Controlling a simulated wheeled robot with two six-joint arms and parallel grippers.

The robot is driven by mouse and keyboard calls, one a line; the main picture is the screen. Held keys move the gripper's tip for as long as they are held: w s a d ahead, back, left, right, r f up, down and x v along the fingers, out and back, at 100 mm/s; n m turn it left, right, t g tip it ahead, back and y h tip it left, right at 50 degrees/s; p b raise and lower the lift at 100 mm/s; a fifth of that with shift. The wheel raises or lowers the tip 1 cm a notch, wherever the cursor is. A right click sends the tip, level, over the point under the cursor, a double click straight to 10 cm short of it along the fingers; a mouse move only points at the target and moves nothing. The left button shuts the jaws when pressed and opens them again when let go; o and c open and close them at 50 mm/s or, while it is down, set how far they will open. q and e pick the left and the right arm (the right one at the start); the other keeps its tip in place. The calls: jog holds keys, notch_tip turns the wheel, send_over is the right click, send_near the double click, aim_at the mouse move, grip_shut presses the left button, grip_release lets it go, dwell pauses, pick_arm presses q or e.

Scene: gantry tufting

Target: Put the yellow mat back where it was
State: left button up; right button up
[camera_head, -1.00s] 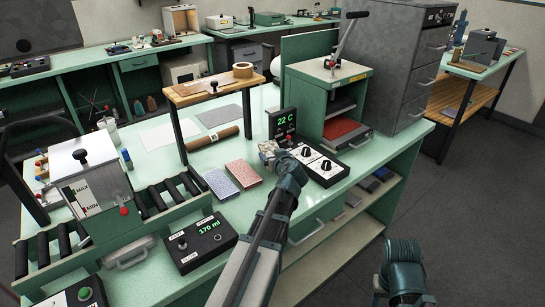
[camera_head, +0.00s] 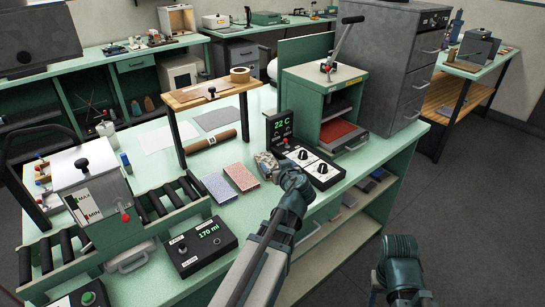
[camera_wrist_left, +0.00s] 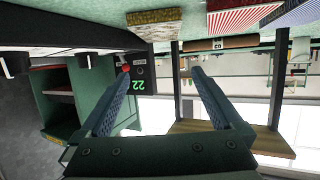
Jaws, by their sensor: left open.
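In the left wrist view, which looks inverted, a thin yellow-olive speckled mat (camera_wrist_left: 155,17) lies on the green bench top, beside a red striped mat (camera_wrist_left: 240,18) and a bluish mat (camera_wrist_left: 297,12). In the head view my left gripper (camera_head: 266,166) hides most or all of the yellow mat. There the red mat (camera_head: 242,177) and blue mat (camera_head: 220,187) lie side by side, left of the gripper. In the wrist view the left gripper's fingers (camera_wrist_left: 161,72) are apart with nothing between them.
A control box with two knobs and a 22 C display (camera_head: 303,163) stands just right of the gripper. A wooden-topped stand (camera_head: 208,92) is behind, with a brown roll (camera_head: 210,140) under it. A green press (camera_head: 325,95) stands at the back right.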

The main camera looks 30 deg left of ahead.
pick_arm(q)
jog(key=p+v, duration=0.1)
jog(key=v, duration=0.3)
pick_arm(e)
jog(key=shift+r, duration=0.65)
pick_arm(q)
jog(key=shift+s+d+f, duration=0.1)
